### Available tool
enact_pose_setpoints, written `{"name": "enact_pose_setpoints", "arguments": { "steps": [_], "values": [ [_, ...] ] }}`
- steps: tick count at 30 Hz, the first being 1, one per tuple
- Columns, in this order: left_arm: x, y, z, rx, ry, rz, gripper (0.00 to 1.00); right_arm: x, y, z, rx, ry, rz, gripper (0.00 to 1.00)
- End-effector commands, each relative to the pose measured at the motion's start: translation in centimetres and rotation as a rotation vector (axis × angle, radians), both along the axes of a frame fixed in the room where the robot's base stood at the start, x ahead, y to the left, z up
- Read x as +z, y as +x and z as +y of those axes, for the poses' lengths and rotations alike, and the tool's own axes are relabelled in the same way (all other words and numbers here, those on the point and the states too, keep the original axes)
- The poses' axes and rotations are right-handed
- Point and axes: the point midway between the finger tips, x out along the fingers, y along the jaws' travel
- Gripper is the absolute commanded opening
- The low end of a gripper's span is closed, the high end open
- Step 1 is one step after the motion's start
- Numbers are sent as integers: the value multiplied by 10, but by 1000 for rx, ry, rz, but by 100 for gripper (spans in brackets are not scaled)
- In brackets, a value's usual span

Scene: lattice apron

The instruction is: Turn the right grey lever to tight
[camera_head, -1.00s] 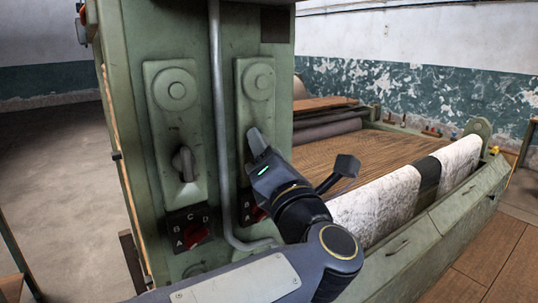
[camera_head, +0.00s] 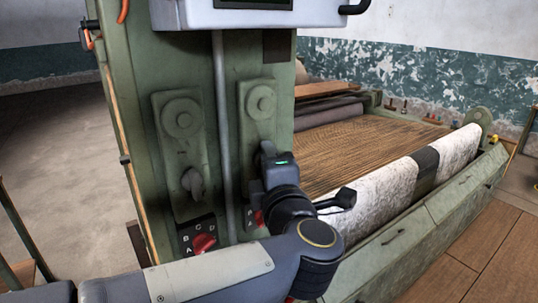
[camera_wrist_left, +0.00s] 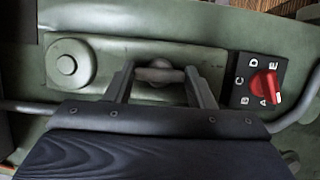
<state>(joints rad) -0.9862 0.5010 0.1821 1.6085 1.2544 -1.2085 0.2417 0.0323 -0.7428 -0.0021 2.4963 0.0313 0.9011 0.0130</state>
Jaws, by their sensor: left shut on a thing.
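The right grey lever (camera_wrist_left: 160,74) shows in the left wrist view as a rounded grey handle on a green plate (camera_wrist_left: 215,62), between the two fingers of my left gripper (camera_wrist_left: 159,82). The gripper is shut on it. In the head view my left gripper (camera_head: 267,152) is at the right-hand plate (camera_head: 259,124) and hides this lever. No marking for tight is readable. The left grey lever (camera_head: 193,183) sits free on the left-hand plate (camera_head: 182,142). My right gripper is in neither view.
A red dial (camera_wrist_left: 264,86) with letters sits beside the held lever; another red dial (camera_head: 204,243) is below the left lever. A grey pipe (camera_head: 223,110) runs between the plates. A white box (camera_head: 250,14) is above. The machine bed (camera_head: 370,150) extends right.

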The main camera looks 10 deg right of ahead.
Motion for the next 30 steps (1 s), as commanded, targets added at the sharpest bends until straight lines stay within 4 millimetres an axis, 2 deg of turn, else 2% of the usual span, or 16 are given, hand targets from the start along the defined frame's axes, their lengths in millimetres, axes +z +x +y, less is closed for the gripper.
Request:
{"name": "enact_pose_setpoints", "arguments": {
  "steps": [5, 18, 19, 23, 30],
  "values": [
    [0, 0, 0, 0, 33, 13, 26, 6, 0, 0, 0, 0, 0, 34],
    [-1, 0, 0, 0, 43, 15, 26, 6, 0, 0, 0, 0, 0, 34],
    [-1, 0, 0, 0, 43, 15, 52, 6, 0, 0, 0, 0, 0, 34],
    [-1, 0, 0, 0, 41, 14, 69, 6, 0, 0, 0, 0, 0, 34],
    [0, 0, 0, 1, 40, 14, 71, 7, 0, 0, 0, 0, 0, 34]
  ]
}}
